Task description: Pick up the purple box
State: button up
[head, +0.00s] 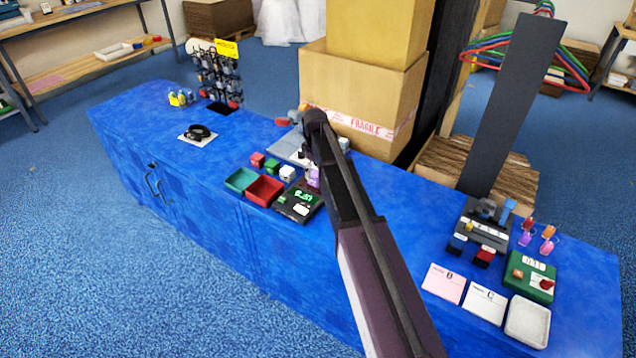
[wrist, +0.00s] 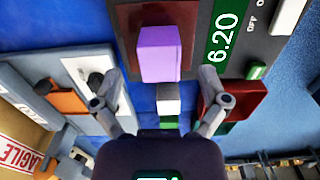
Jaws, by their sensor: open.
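The purple box (wrist: 160,50) is a small upright block in the upper middle of the wrist view. In the head view the purple box (head: 313,178) shows just left of my arm, which partly hides it. My gripper (wrist: 159,82) is open, with one finger on each side of the picture. The purple box is centred between the two fingers, around and beyond their tips. I see no finger touching it. In the head view my gripper's fingers are hidden behind my arm.
A black scale (head: 300,203) reading 6.20 lies close beside the purple box. A white box (head: 287,174), a green box (head: 272,167) and a red box (head: 257,160) stand nearby. A red tray (head: 265,190) and a green tray (head: 241,180) are at left. A FRAGILE carton (head: 365,95) rises behind.

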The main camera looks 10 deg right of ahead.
jog(key=shift+f+b, duration=0.9)
jog(key=shift+f, duration=0.35)
grip_shut()
jog(key=shift+r, duration=0.15)
notch_tip(320, 180, up, 2)
jog(key=p, duration=0.2)
jog(key=shift+r+p, duration=0.25)
jog(key=shift+p, duration=0.1)
jog(key=shift+s+a+r+p, duration=0.2)
jog(key=shift+s+r+p, duration=0.15)
jog(key=shift+r+p, duration=0.3)
jog(key=s+a, duration=0.2)
jog(key=s, duration=0.2)
jog(key=s+a, duration=0.3)
jog(key=s+a+r+p, duration=0.1)
jog(key=s+a, duration=0.1)
jog(key=s, duration=0.2)
jog(key=shift+s+a, duration=0.15)
jog(key=shift+s, duration=0.15)
jog(key=shift+s+a, duration=0.45)
jog(key=shift+s, duration=0.2)
